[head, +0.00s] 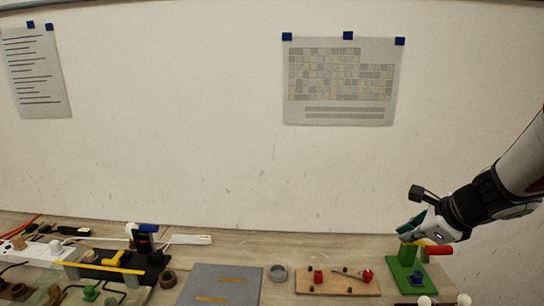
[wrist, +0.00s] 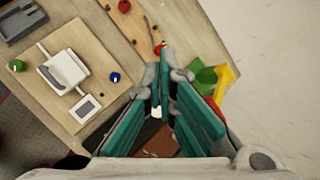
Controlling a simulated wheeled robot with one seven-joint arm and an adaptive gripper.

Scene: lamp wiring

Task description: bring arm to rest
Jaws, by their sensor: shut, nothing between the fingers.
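My gripper (head: 412,232) is at the right of the head view, reaching in from the right edge on my arm. It is over the green stand (head: 405,275), which has red and yellow parts; the head view does not show clearly whether they touch. In the wrist view my gripper (wrist: 163,78) has its teal-padded fingers shut, with nothing held. The green part (wrist: 203,78) and a yellow part (wrist: 226,84) show just right of the fingers, partly hidden by them.
A white power strip (head: 38,250) and wiring parts crowd the left. A white device (wrist: 64,70) shows in the wrist view.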

